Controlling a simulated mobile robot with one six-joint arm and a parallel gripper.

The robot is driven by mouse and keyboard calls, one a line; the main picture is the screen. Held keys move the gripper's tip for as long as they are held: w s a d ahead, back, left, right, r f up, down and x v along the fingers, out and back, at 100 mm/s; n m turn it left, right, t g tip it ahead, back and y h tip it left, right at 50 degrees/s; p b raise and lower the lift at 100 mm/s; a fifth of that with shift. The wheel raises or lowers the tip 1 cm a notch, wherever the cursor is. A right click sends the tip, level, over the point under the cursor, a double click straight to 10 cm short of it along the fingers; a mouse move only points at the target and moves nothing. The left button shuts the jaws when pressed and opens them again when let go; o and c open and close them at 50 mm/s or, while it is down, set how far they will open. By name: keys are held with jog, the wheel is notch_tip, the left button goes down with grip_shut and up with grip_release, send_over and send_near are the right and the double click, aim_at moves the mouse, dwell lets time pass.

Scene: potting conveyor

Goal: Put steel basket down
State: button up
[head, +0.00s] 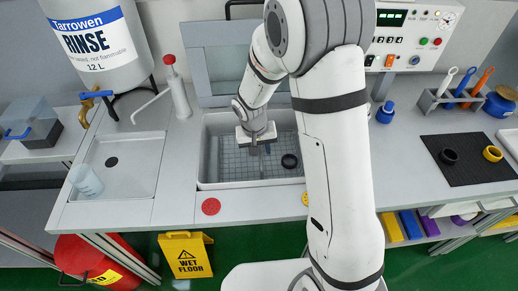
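The steel basket (238,164) shows as a wire mesh inside a grey rectangular tank (203,160) set in the bench, with its lid standing up behind. My gripper (258,149) points down over the middle of the mesh. Whether its fingers are open or shut, and whether they touch the basket, I cannot tell at this size. A black ring (289,161) lies at the right side of the mesh. A small blue piece is partly visible just below my gripper. My arm hides the right end of the tank.
Left of the tank are a red-topped pump bottle (178,91), a shallow sink (143,176) with a clear beaker (86,181), and a rinse container (97,40). Right are a dark mat (467,168) with rings and a tool rack (440,104). A wet-floor sign (186,256) stands below.

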jog(key=shift+r, duration=0.1)
notch_tip(320, 180, up, 12)
jog(key=s+a, duration=0.1)
jog(key=a, duration=0.1)
jog(key=s+d+r, duration=0.2)
jog(key=s+d, duration=0.2)
jog(key=s, duration=0.2)
jog(key=s+d+r+t+y, duration=0.1)
jog(key=s+d+r, duration=0.2)
jog(key=s, duration=0.3)
jog(key=s+d+r, duration=0.3)
jog(key=s+d, duration=0.2)
jog(key=s, duration=0.1)
jog(key=shift+s+y, duration=0.3)
jog(key=shift+s, duration=0.1)
jog(key=shift+c, duration=0.4)
